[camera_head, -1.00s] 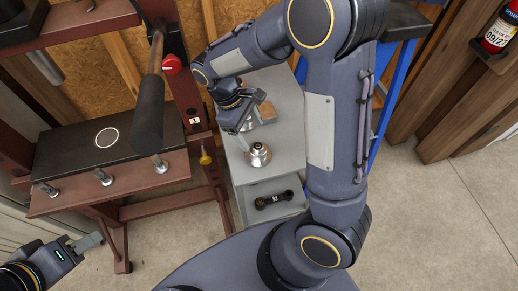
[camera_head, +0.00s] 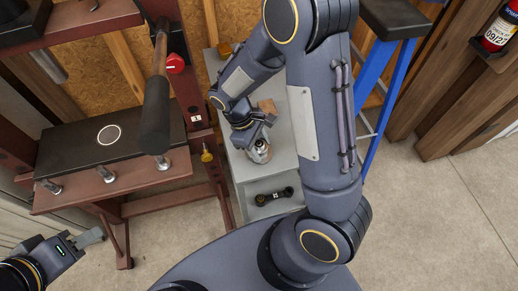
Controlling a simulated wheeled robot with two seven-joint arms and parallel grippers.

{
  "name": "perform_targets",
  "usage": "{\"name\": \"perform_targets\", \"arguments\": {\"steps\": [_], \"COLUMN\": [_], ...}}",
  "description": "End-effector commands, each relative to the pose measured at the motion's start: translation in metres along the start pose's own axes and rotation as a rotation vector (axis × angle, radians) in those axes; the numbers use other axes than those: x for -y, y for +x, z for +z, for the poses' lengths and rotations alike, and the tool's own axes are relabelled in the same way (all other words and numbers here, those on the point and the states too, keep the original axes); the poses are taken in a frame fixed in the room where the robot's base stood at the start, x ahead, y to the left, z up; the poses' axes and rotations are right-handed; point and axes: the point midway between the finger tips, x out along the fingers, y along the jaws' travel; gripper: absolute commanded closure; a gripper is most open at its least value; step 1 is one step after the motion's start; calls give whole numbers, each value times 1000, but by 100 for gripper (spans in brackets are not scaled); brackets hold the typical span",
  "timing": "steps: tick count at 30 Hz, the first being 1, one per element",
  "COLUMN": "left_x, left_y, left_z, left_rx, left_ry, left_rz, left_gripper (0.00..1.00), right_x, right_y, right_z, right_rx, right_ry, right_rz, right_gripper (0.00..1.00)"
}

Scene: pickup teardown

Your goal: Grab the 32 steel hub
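The steel hub (camera_head: 260,154), a round silvery metal part, stands on the grey cabinet top near its front edge. My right gripper (camera_head: 256,141) reaches down over it from behind and hides its upper part. The fingers are at the hub, but I cannot tell whether they grip it or only stand around it. My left gripper (camera_head: 92,237) is at the lower left, far from the hub, with nothing visible in it.
The grey cabinet (camera_head: 288,165) has a black link-shaped part (camera_head: 274,196) on its lower shelf. A brown block (camera_head: 267,106) lies behind the hub. A red-brown press frame (camera_head: 120,184) with a dark handle stands left. A blue ladder (camera_head: 386,95) stands right. Floor is clear at right.

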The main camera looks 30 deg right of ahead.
Motion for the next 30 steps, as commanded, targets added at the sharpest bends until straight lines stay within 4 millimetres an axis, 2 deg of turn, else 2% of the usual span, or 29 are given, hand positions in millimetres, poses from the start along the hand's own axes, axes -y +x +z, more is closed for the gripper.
{"name": "perform_targets", "arguments": {"steps": [1,10,20,23,30], "left_x": [0,0,0,0,1], "left_y": [0,0,0,1,3], "left_z": [0,0,0,0,1], "left_rx": [0,0,0,0,0], "left_ry": [0,0,0,0,0], "left_rz": [0,0,0,0,0], "left_gripper": [64,64,64,64,64], "right_x": [0,0,0,0,0], "right_y": [0,0,-4,-14,-56], "right_z": [0,0,1,4,21], "right_rx": [0,-1,-3,-6,-7], "right_ry": [0,0,0,1,1], "right_rz": [0,0,1,2,2], "right_gripper": [60,99,100,100,100]}}
